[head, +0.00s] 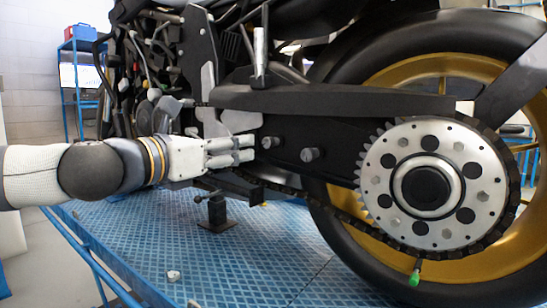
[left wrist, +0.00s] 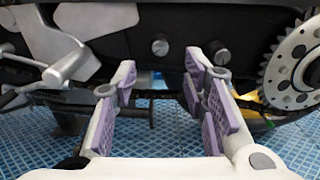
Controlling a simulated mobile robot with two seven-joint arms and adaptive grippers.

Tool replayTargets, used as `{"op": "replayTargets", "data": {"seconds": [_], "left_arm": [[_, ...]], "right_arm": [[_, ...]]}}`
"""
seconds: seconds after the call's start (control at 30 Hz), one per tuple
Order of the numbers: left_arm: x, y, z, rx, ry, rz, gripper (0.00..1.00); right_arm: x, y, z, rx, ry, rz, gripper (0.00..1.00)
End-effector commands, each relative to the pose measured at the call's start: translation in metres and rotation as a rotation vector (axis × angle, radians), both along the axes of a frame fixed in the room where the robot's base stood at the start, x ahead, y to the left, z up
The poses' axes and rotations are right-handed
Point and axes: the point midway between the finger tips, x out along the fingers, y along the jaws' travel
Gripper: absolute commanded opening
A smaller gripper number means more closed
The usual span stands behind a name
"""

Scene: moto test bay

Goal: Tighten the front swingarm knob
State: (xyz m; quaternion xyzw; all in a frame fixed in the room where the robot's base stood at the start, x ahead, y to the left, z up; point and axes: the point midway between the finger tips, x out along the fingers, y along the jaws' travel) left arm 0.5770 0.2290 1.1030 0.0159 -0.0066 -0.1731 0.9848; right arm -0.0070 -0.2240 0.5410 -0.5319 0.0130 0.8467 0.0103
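The black swingarm (head: 345,148) of the motorcycle carries two grey knobs. The front swingarm knob (head: 268,142) is the left one, just right of my left gripper's fingertips in the head view. The rear knob (head: 311,154) sits further right. In the left wrist view the front knob (left wrist: 160,47) shows beyond and slightly above the gap between the fingers, with the rear knob (left wrist: 222,57) to its right. My left gripper (head: 247,148) is open and empty; its purple-padded fingers (left wrist: 162,80) stand apart in the wrist view. I see no contact with the knob. My right gripper is not in view.
The rear sprocket (head: 430,185) and chain lie right of the knobs, before the rear wheel (head: 490,45). A grey footrest bracket (left wrist: 62,45) is left of the fingers. The blue platform (head: 250,255) below is mostly clear, with small pale pieces (head: 173,276).

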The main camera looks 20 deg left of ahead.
Motion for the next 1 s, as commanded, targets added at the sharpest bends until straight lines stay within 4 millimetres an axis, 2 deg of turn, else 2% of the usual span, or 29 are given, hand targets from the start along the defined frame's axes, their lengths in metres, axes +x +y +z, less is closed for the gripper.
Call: {"op": "replayTargets", "data": {"seconds": [0.03,0.2,0.4,0.53,0.77,0.93,1.0], "left_arm": [[0.013,-0.005,-0.009,0.007,0.009,0.000,0.40],[0.055,-0.021,-0.007,0.007,0.008,-0.001,0.40],[0.088,-0.033,-0.004,0.008,0.005,-0.001,0.40],[0.096,-0.036,-0.004,0.006,0.005,-0.001,0.40],[0.096,-0.036,-0.004,0.007,0.005,-0.001,0.40],[0.096,-0.036,-0.004,0.007,0.005,-0.001,0.01],[0.096,-0.036,-0.004,0.007,0.005,-0.001,0.00]], "right_arm": [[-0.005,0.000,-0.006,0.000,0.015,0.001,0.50],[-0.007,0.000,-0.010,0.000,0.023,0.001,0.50],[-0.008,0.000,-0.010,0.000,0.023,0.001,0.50],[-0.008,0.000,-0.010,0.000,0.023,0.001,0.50],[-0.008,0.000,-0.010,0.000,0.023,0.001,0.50],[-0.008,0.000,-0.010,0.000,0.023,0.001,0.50],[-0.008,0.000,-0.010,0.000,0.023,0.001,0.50]]}}
